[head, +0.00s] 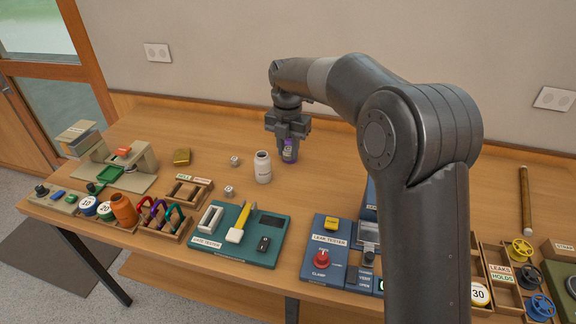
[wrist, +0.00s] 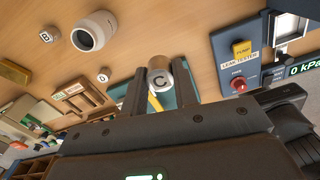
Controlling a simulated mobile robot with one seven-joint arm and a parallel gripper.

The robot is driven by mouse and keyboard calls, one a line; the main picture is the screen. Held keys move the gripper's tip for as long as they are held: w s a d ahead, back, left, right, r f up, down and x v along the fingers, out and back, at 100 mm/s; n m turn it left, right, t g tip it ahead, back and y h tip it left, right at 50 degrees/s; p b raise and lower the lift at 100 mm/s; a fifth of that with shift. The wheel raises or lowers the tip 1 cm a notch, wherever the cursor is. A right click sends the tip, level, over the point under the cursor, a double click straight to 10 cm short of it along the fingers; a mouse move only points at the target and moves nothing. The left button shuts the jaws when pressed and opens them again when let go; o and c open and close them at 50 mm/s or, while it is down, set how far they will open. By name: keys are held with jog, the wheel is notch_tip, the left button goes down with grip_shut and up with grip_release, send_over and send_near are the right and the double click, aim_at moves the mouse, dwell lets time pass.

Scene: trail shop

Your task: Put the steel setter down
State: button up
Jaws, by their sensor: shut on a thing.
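My gripper (head: 289,140) hangs over the back middle of the table, pointing down. The gap between the held piece and the tabletop is unclear.
A white bottle (head: 262,167) stands just left of my gripper. Small pale blocks (head: 235,160), (head: 228,191) lie farther left, near a gold block (head: 181,157). The gate tester (head: 240,235) and leak tester (head: 325,255) lie in front. Bare tabletop (head: 330,170) lies right of the gripper.

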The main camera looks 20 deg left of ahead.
jog(key=shift+r, duration=0.95)
jog(key=shift+d, duration=0.15)
jog(key=w+d+f+m, duration=0.1)
jog(key=w+d+m, duration=0.2)
jog(key=d, duration=0.8)
jog(key=w+d+f+m, duration=0.1)
jog(key=w+d+m, duration=0.15)
jog(key=d, duration=0.75)
jog(key=w+d+f+m, duration=0.1)
jog(key=w+d+m, duration=0.2)
jog(key=d, duration=0.8)
jog(key=s+d+f+m, duration=0.1)
jog(key=s+d+m, duration=0.25)
jog(key=d, duration=0.75)
jog(key=s+d+f+m, duration=0.2)
jog(key=s+d+m, duration=0.15)
jog(key=d, duration=0.75)
jog(key=s+d+f+m, duration=0.15)
jog(key=s+d, duration=0.35)
jog(key=d, duration=0.6)
send_over(479, 218)
jog(key=shift+m, duration=0.4)
notch_tip(479, 218, down, 6)
jog(key=shift+w+d+f, duration=0.1)
jog(key=shift+f, duration=2.05)
